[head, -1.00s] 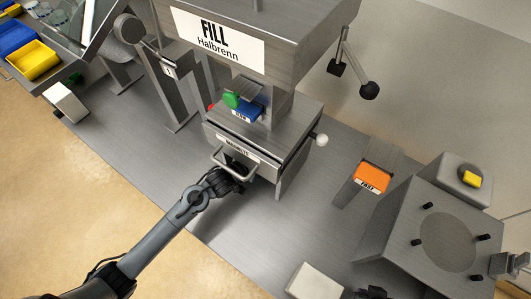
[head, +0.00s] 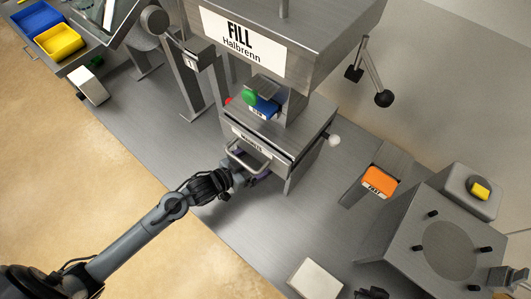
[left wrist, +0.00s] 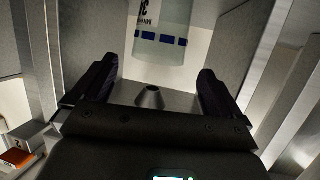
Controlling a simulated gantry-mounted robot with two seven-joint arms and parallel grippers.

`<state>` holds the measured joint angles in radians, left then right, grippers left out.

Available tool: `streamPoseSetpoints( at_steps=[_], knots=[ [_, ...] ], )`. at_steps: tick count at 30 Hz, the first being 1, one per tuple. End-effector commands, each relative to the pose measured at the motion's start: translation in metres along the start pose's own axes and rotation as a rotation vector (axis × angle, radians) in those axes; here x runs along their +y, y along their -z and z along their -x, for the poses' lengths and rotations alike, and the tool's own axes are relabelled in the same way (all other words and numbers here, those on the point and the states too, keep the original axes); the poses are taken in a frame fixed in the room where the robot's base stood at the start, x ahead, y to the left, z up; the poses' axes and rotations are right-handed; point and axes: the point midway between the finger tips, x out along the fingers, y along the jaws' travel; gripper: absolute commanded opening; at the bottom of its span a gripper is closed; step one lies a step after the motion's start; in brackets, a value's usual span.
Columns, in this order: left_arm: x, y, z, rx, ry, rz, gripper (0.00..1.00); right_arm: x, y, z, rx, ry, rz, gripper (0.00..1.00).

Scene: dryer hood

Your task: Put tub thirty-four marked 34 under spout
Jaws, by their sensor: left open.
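The grey machine marked FILL Halbrenn (head: 242,42) stands at top centre in the head view. My left gripper (head: 247,170) is at the front of its lower box, by a bar handle (head: 247,160). Beyond the fingertips is a pale translucent tub (left wrist: 170,15) with blue squares and a partly cut-off white label showing a 3; the full number is not readable. A small grey cone, perhaps the spout (left wrist: 150,98), shows between the fingers. The tub is hidden in the head view.
Green (head: 249,97) and blue (head: 265,106) parts sit on the lower box. An orange block (head: 380,176) and a pegged stand (head: 435,245) are right. A white block (head: 315,280) is at the front. Yellow and blue bins are far left. Bench between is clear.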

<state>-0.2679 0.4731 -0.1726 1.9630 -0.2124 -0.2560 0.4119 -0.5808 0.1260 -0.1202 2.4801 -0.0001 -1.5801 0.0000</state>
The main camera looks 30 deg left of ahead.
Motion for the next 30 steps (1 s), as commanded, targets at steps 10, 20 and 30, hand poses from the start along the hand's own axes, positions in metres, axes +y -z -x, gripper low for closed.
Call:
streamPoseSetpoints(
  at_steps=[10, 20, 30],
  knots=[
    [0.002, -0.002, 0.022, -0.02, 0.015, 0.001, 1.0, 0.0, 0.001, 0.004, 0.0, 0.002, -0.002, 0.0],
    [0.023, -0.032, 0.065, -0.372, 0.189, 0.031, 1.0, -0.002, 0.002, 0.004, 0.002, 0.008, -0.01, 0.0],
    [0.061, -0.06, 0.159, -0.845, 0.229, 0.128, 1.0, -0.002, 0.002, 0.004, 0.002, 0.007, -0.009, 0.0]
  ],
)
